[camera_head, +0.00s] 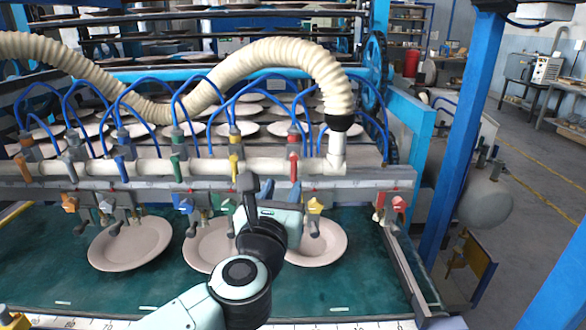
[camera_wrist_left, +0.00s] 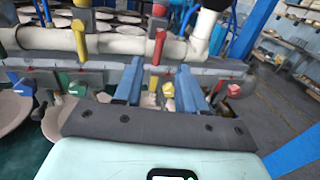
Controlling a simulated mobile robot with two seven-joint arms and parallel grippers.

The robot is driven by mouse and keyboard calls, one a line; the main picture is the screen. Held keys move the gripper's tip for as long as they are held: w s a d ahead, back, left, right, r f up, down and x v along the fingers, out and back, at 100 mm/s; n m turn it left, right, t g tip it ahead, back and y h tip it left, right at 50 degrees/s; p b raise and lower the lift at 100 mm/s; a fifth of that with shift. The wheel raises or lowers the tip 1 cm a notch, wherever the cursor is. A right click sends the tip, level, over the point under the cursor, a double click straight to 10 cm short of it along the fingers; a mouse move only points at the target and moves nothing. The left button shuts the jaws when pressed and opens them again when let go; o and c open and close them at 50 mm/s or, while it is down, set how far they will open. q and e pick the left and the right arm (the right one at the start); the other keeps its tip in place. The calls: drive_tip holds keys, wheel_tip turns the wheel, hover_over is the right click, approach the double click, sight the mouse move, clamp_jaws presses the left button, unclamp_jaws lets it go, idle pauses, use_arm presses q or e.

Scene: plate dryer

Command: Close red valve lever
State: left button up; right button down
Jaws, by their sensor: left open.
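The red valve lever (camera_head: 293,152) is on the right part of the white pipe, near its elbow. It stands roughly upright, across the pipe. In the left wrist view the red lever (camera_wrist_left: 158,48) shows just beyond and between the fingertips, apart from them as far as I can tell. My left gripper (camera_head: 280,187) is open with blue fingers, just below and in front of the red valve. Its open fingers also show in the left wrist view (camera_wrist_left: 160,68), with nothing held between them. My right gripper is not in view.
A yellow lever (camera_head: 235,152), a green lever (camera_head: 177,158) and a blue lever (camera_head: 122,160) stand along the pipe to the left. A ribbed hose (camera_head: 300,55) arches above. Blue tubes loop behind the levers. White plates (camera_head: 130,245) lie on the green belt (camera_head: 350,275) below.

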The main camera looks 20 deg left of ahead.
sight(293, 165)
use_arm(q)
drive_tip(key=w, duration=0.3)
drive_tip(key=w+p, duration=0.1)
drive_tip(key=w, duration=0.3)
drive_tip(key=w+a, duration=0.1)
drive_tip(key=w, duration=0.2)
drive_tip(key=shift+w+p, duration=0.15)
drive_tip(key=shift+p, duration=0.15)
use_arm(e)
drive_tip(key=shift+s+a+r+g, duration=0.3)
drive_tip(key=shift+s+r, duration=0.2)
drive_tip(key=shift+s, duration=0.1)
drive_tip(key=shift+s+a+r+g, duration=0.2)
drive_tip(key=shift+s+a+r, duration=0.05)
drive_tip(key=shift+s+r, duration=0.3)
use_arm(q)
clamp_jaws()
